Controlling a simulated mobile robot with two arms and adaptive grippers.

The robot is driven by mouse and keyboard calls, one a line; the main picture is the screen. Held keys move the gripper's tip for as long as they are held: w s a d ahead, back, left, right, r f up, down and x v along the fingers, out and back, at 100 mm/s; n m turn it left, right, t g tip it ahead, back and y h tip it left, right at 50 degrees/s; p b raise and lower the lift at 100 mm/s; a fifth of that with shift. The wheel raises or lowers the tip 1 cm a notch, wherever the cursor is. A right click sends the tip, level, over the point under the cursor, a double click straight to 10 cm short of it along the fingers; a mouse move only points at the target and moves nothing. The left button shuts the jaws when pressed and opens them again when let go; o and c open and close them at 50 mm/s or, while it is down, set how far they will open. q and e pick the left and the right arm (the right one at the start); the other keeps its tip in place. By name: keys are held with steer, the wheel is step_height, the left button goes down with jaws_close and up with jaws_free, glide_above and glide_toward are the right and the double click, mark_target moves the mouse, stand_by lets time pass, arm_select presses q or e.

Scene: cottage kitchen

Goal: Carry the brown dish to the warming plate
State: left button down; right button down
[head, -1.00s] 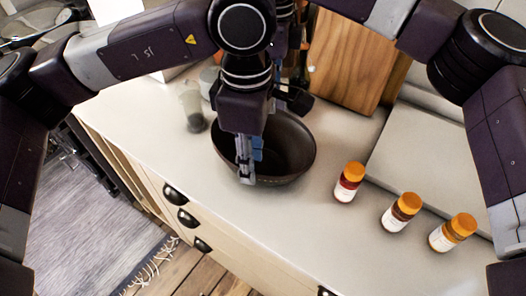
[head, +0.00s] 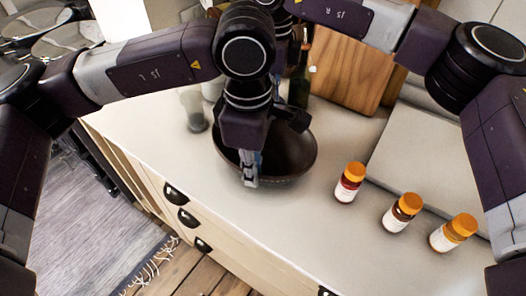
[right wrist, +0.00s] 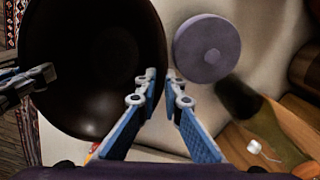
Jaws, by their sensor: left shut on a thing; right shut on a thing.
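The brown dish (head: 294,158) is a dark round bowl at the middle of the counter in the head view. It fills the left of the right wrist view (right wrist: 90,60). My left gripper (head: 250,178) is shut on its near rim; its fingers also show at the left edge of the right wrist view. My right gripper (right wrist: 161,82) is shut on the opposite rim, with a blue finger on each side of it. In the head view it is mostly hidden behind my left wrist. Round silver stove plates (head: 66,40) lie at top left; I cannot tell which is the warming plate.
Several orange-capped jars, one of them this near jar (head: 349,182), stand right of the bowl. A glass (head: 194,112) stands left of it. A dark bottle (head: 300,78) and wooden board (head: 350,60) are behind. The counter's front-left strip (head: 150,130) is clear.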

arm_select(q)
steer(key=shift+w+a, duration=0.1)
steer(key=shift+a, duration=0.05)
arm_select(e)
steer(key=shift+d+r, duration=0.1)
steer(key=shift+r, duration=0.05)
arm_select(q)
steer(key=shift+r, duration=0.15)
arm_select(e)
steer(key=shift+w+r, duration=0.1)
